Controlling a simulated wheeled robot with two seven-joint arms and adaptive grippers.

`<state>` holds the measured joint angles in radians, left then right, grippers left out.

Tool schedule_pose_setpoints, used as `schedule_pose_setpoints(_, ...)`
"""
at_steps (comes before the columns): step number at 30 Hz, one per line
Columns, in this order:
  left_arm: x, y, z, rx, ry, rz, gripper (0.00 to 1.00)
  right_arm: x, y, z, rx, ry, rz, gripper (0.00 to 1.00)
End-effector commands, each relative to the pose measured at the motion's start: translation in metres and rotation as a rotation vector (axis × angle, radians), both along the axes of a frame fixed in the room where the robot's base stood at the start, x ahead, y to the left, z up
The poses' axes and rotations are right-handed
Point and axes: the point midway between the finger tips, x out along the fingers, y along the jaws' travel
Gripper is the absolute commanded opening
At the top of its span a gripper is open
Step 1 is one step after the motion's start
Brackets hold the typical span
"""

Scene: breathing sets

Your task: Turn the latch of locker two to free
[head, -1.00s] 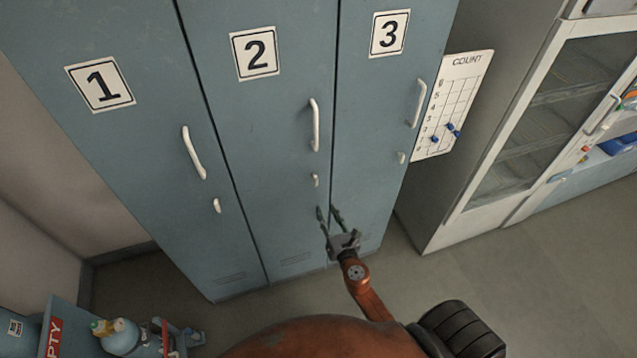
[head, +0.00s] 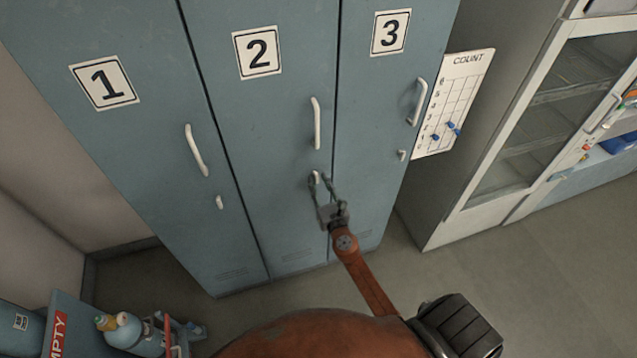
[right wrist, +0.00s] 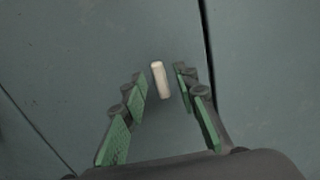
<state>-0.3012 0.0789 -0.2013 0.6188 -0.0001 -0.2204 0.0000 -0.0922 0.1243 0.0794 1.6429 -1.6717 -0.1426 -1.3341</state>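Locker two (head: 270,100) is a blue-grey door marked 2, in the middle of the row in the head view. Its long white handle (head: 316,123) is upright. Below it is the small pale latch (head: 313,178), partly hidden by my fingers. In the right wrist view the latch (right wrist: 160,80) stands nearly upright, between and just beyond the two green-padded fingers. My right gripper (head: 319,184) is open around the latch's line, with gaps on both sides in the right wrist view (right wrist: 161,88). My left gripper is not in view.
Locker one (head: 130,150) and locker three (head: 385,110) flank it, each with a handle and small latch. A count board (head: 455,100) hangs at the right, beside a glass-fronted cabinet (head: 530,130). Gas cylinders (head: 125,335) stand at lower left. Floor at right is clear.

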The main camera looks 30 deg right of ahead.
Motion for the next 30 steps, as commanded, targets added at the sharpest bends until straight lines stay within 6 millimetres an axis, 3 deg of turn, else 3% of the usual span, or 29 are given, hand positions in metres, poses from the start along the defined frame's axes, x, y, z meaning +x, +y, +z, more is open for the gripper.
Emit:
schedule_pose_setpoints(3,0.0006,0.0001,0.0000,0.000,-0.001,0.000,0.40,-0.0002,0.0000,-0.0001,0.000,0.000,0.000,0.27)
schedule_pose_setpoints(15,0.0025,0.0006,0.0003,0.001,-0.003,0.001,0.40,-0.0005,0.0000,-0.0001,0.001,0.000,0.000,0.00)
schedule_pose_setpoints(30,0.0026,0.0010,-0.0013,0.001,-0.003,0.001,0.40,-0.0006,0.0000,-0.0005,0.040,-0.010,0.000,0.00)
